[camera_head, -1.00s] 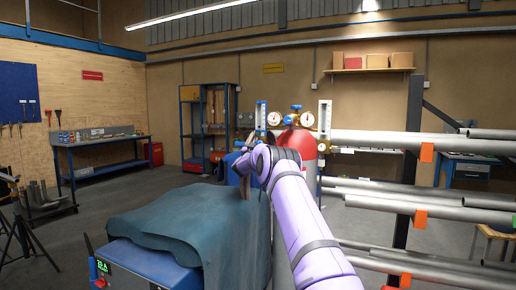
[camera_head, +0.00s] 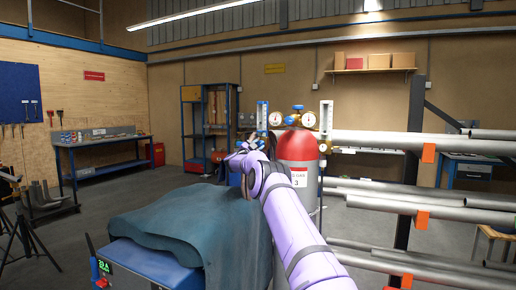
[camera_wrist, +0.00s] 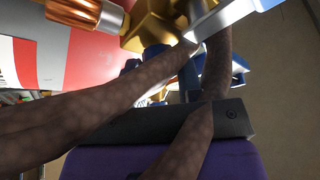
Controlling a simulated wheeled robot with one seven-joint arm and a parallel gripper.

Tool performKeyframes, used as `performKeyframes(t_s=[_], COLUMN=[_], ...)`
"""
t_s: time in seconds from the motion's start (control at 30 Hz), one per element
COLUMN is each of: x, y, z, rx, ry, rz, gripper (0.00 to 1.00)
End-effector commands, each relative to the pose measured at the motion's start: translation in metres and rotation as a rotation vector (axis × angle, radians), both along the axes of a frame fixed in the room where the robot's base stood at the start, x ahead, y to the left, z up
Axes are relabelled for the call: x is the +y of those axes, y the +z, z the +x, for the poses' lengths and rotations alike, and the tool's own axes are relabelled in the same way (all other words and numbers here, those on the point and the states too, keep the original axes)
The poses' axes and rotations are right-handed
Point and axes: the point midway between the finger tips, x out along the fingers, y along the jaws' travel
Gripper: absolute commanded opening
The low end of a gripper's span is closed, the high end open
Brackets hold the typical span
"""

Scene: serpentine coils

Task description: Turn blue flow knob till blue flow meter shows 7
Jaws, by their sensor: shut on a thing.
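The blue flow meter (camera_head: 262,116) is an upright clear tube with a blue frame, left of the two round gauges; its reading is too small to tell. My gripper (camera_head: 246,146) is raised just below and left of it, with the arm reaching from the lower right. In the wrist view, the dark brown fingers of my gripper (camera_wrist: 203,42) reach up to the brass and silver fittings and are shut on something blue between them. It appears to be the blue flow knob (camera_wrist: 194,92), mostly hidden by the fingers.
A red gas cylinder (camera_head: 297,148) with brass regulator stands close right of my gripper. A second flow meter (camera_head: 325,116) is right of the gauges. A dark cloth (camera_head: 190,225) covers a blue machine in front. Pipe racks (camera_head: 430,205) fill the right.

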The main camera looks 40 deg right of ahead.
Motion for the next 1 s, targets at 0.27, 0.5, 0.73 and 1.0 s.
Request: performKeyframes(t_s=[0.27, 0.5, 0.73, 1.0], x=[0.000, 0.000, 0.000, 0.011], y=[0.000, 0.000, 0.000, -0.003], z=[0.000, 0.000, 0.000, -0.001], rx=[-0.007, -0.006, -0.005, -0.004], ry=[0.000, 0.000, 0.000, 0.001], rz=[0.003, 0.003, 0.003, 0.003], gripper=[0.10, 0.54, 0.59, 0.59])
